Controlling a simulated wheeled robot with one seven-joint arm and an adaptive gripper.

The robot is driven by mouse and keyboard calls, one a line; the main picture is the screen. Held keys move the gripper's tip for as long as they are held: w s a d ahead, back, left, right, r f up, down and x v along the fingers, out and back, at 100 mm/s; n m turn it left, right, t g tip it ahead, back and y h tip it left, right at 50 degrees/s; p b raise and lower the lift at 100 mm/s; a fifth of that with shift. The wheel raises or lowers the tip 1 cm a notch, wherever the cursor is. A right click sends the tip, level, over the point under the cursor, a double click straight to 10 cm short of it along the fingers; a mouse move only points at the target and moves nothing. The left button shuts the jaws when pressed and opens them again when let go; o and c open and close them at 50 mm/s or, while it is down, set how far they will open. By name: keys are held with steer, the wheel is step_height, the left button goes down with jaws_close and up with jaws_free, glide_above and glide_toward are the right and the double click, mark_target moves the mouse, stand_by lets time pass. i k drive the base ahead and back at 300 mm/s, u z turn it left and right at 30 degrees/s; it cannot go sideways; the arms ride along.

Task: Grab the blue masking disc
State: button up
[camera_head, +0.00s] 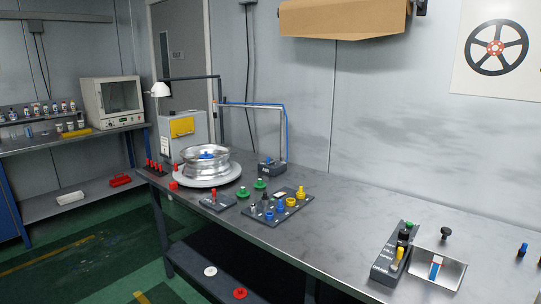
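A blue piece (207,155) shows at the centre of a silver wheel rim (205,167); it is small, and I cannot tell for sure whether it is the blue masking disc. The rim lies flat on a round white plate (228,178) at the left end of the bench. Small blue parts (269,215) also stand on a dark tray (250,213) right of the rim. Another small blue part (522,250) stands at the far right of the bench. My gripper is not in view.
Two green knobbed pieces (243,192) sit between rim and tray. A blue-piped frame (284,130) rises behind them. A dark block (387,262) and a metal tray (450,272) stand at right. The bench (340,225) is clear in the middle. White and red discs (240,293) lie below.

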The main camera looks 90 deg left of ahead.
mark_target(206, 157)
steer(key=u, duration=3.25)
steer(key=k, duration=0.6)
steer(key=u, duration=0.75)
steer(key=i, duration=1.2)
steer(key=u, duration=0.4)
steer(key=i, duration=1.25)
steer(key=z, duration=1.4)
steer(key=i, duration=0.7)
steer(key=z, duration=0.7)
